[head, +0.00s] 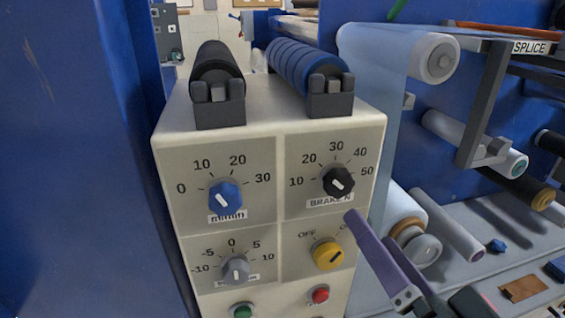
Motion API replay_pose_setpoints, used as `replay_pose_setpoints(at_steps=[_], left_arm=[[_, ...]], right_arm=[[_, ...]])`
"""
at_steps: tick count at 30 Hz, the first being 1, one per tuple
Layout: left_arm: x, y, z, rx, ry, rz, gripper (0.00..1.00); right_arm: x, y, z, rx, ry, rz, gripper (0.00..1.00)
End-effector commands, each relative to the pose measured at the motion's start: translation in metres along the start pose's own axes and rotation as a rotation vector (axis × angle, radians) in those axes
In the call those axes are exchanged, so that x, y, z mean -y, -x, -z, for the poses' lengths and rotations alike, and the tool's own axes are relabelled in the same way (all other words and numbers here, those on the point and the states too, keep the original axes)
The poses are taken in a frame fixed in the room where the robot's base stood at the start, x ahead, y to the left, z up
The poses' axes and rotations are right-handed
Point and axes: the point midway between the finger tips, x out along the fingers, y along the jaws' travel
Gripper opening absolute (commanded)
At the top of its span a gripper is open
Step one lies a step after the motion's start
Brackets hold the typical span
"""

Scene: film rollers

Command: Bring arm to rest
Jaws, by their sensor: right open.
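My right gripper (375,253) is at the lower right, in front of the right edge of a cream control box (270,133). A purple finger points up and left, its tip just right of the yellow knob (328,254) and below the black brake knob (338,182). The gripper is open, and I see nothing held in it. The tip looks clear of the knobs, but its exact distance from the panel cannot be told. My left gripper is not in view.
The box also carries a blue knob (225,196), a grey knob (235,270), a green button (242,310) and a red button (320,295). Black (216,68) and blue (305,63) rollers sit on top. A blue wall (75,160) fills the left; film rolls (436,60) crowd the right.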

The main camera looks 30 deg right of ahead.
Motion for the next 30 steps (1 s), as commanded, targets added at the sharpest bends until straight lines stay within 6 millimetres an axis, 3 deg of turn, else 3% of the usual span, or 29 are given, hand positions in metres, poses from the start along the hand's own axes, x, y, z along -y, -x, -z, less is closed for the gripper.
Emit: replay_pose_setpoints(at_steps=[13,17,23,27,30], left_arm=[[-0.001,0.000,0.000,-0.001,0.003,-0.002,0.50],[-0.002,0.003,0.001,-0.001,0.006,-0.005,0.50],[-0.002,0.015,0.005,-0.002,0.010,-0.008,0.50],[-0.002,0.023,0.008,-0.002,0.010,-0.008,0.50],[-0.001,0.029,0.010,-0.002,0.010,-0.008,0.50]], right_arm=[[0.000,0.000,0.000,0.000,0.000,0.000,0.81],[0.009,-0.003,-0.005,0.056,0.024,0.016,0.81],[0.044,-0.004,-0.040,0.386,0.206,0.080,0.81],[0.053,0.016,-0.060,0.675,0.418,0.089,0.81],[0.047,0.037,-0.061,0.856,0.574,0.060,0.81]])
